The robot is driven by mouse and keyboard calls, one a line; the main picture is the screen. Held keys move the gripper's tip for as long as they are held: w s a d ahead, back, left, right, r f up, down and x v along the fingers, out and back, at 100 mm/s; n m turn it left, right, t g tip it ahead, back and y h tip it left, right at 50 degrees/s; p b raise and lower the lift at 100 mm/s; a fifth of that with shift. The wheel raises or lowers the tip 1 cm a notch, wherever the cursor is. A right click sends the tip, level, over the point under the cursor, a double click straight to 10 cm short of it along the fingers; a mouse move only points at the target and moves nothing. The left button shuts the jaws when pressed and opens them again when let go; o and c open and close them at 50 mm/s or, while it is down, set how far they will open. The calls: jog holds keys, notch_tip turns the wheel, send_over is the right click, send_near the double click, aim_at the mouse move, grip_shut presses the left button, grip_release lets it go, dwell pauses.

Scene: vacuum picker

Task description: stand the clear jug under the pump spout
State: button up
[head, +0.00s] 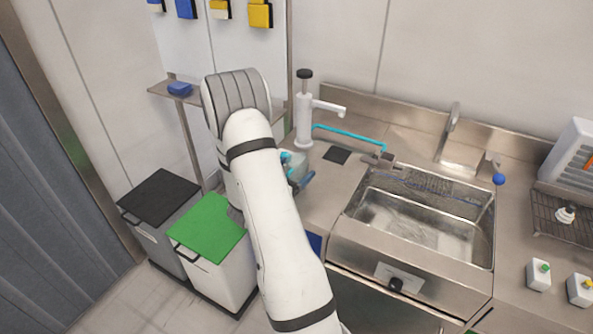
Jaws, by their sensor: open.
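The white pump (304,122) with a black knob stands at the back of the steel counter, left of the sink. A pale, see-through shape, seemingly the clear jug (298,162), stands on the counter in front of the pump, left of the pad, partly hidden by my arm. My gripper (296,171) is at this jug, its blue fingers partly showing beside it. It is open; whether it touches the jug is unclear.
A steel sink (425,215) with a wire rack lies right of the pad. A light blue hose (345,133) runs behind the pad. Green-lidded (207,228) and dark-lidded (158,195) bins stand left below. Counter between jug and pad looks clear.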

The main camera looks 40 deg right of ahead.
jog(key=shift+c, duration=0.6)
jog(key=c, duration=1.1)
jog(key=shift+o, duration=0.2)
notch_tip(320, 180, up, 10)
jog(key=shift+f+b, duration=0.1)
jog(key=shift+b, duration=0.45)
